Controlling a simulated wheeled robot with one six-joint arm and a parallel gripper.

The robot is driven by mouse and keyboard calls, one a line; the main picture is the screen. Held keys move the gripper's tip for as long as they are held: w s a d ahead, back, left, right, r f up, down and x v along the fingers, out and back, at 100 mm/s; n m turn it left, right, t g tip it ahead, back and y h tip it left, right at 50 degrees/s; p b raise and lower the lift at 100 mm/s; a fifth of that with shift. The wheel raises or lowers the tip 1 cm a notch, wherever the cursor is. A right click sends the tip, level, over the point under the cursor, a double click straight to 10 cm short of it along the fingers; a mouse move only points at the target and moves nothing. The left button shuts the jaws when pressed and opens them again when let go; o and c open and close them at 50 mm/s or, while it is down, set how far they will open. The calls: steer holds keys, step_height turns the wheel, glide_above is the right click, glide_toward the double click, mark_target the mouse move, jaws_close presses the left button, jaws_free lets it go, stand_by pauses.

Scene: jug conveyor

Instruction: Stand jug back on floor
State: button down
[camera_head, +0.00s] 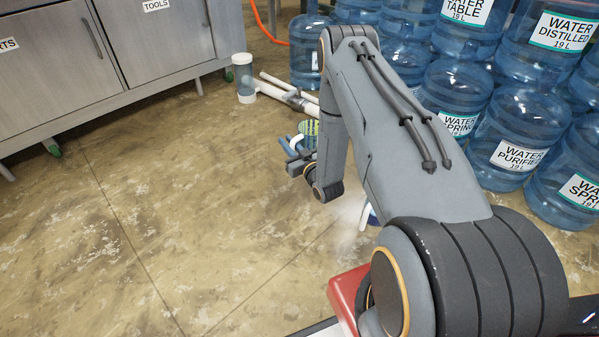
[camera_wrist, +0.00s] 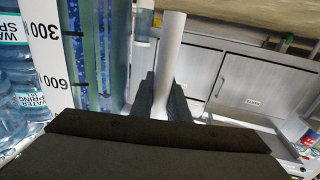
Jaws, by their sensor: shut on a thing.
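My gripper (camera_head: 292,150) is shut on the white handle (camera_head: 297,143) of the jug (camera_head: 309,128), whose green and blue patterned side shows just past the fingers. My forearm hides most of the jug. In the wrist view my dark fingers (camera_wrist: 163,92) stand on both sides of the white handle (camera_wrist: 171,45). A white strip marked 300 and 600 (camera_wrist: 50,58) and a blue-green body (camera_wrist: 100,50), apparently the jug's, fill the left of that view. I cannot tell whether the jug touches the floor.
Large water bottles (camera_head: 508,147) are packed on the right behind my arm. A metal cabinet (camera_head: 110,45) stands at the upper left. The floor (camera_head: 120,210) on the left is clear.

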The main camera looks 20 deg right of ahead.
step_height(320, 180, down, 9)
steer(key=b, duration=0.4)
steer(key=shift+b, duration=0.4)
steer(key=shift+f, duration=0.15)
steer(key=c, duration=1.7)
jaws_free()
steer(key=s+p, duration=0.1)
steer(key=s, duration=0.3)
steer(key=s+d+p, duration=0.1)
steer(key=s+p, duration=0.1)
steer(key=s, duration=0.2)
steer(key=s+d+p, duration=0.1)
steer(key=s+p, duration=0.1)
steer(key=s, duration=0.2)
steer(key=shift+a, duration=0.15)
